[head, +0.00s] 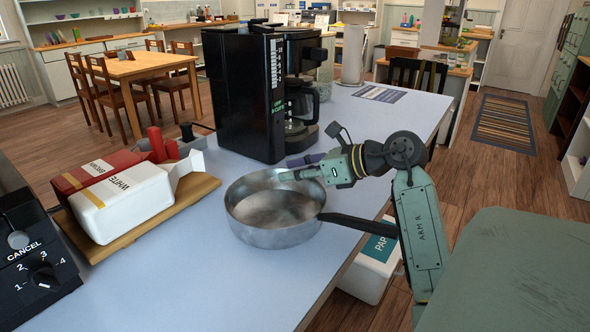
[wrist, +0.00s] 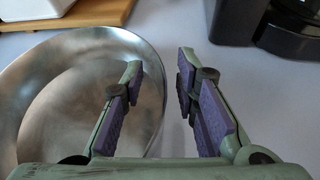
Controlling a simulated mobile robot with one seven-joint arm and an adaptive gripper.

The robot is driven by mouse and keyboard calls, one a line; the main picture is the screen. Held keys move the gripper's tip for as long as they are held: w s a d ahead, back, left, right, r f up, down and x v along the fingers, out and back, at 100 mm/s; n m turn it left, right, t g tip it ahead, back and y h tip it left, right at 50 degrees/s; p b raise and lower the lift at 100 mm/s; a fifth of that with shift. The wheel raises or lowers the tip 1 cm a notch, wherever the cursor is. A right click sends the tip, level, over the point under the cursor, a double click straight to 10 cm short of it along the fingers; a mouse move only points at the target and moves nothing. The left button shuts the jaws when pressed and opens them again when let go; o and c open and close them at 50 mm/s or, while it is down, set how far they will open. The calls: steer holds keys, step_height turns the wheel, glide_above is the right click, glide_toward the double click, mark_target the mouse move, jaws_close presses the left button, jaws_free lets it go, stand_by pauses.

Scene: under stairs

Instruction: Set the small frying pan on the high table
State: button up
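The small frying pan (head: 275,228), silver with a dark handle (head: 360,224), sits upright on a pale blue-grey high-looking tabletop (head: 215,270). Its handle points right, past the table edge. My gripper (head: 298,167) is at the pan's far right rim. In the wrist view the gripper (wrist: 158,85) is open, with purple pads apart. The left finger is over the inside of the pan (wrist: 65,95) and the right finger is outside it, over the tabletop (wrist: 270,100). The rim lies between them, and nothing is held. I cannot tell which surface is the high table.
A black coffee machine (head: 240,95) stands just behind the pan. Flour packages (head: 122,202) lie on a wooden board (head: 200,189) to the left. A black appliance (head: 35,262) is at the near left. A wooden table (head: 150,64) with chairs stands farther back. The near tabletop is clear.

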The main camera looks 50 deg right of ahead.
steer(key=b+v, duration=0.3)
steer(key=v, duration=0.9)
